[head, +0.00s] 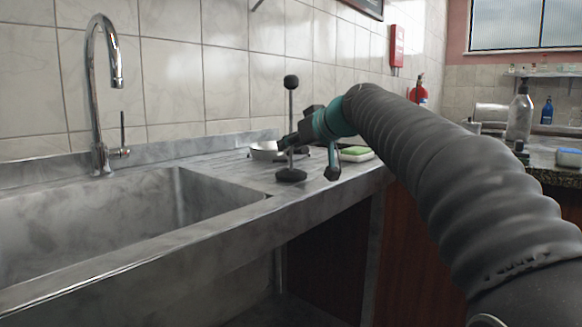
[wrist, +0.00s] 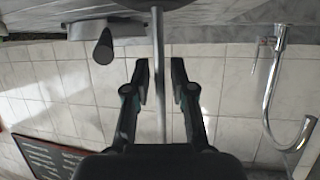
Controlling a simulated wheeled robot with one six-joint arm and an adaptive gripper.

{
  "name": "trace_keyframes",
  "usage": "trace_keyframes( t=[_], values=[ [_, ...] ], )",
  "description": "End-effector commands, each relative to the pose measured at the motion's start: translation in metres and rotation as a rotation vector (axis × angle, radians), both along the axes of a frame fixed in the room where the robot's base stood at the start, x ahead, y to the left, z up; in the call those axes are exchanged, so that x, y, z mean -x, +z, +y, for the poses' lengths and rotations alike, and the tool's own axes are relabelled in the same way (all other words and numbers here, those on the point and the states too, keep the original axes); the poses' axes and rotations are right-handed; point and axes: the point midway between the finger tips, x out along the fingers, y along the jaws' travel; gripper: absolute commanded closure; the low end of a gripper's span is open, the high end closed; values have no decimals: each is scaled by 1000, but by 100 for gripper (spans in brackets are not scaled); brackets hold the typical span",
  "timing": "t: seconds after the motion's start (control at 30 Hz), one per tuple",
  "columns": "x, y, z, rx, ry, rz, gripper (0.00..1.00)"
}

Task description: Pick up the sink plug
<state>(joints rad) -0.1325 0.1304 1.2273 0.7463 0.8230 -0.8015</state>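The sink plug stands upright on the metal counter right of the basin, with a black disc base (head: 291,175), a thin metal rod and a black ball on top. Its rod also shows in the wrist view (wrist: 159,75), running vertically between my fingers. My gripper (head: 297,143) is at the rod, below the ball and above the base. In the wrist view my gripper (wrist: 162,90) is open, with one finger on each side of the rod and visible gaps. The ball is not visible in the wrist view.
A metal sink basin (head: 90,225) with a tall tap (head: 96,100) is at the left. A shallow metal dish or pan (head: 264,151) lies behind the plug. A green-topped sponge (head: 356,153) lies right of my gripper. The tiled wall (head: 170,80) stands close behind.

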Motion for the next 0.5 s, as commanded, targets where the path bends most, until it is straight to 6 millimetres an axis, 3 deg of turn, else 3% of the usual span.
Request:
trace_keyframes(
  t=[0.07, 0.5],
  values=[
    [0, 0, 0, 0, 0, 0, 100],
    [0, 1, 0, -1, 0, -1, 100]
  ],
)
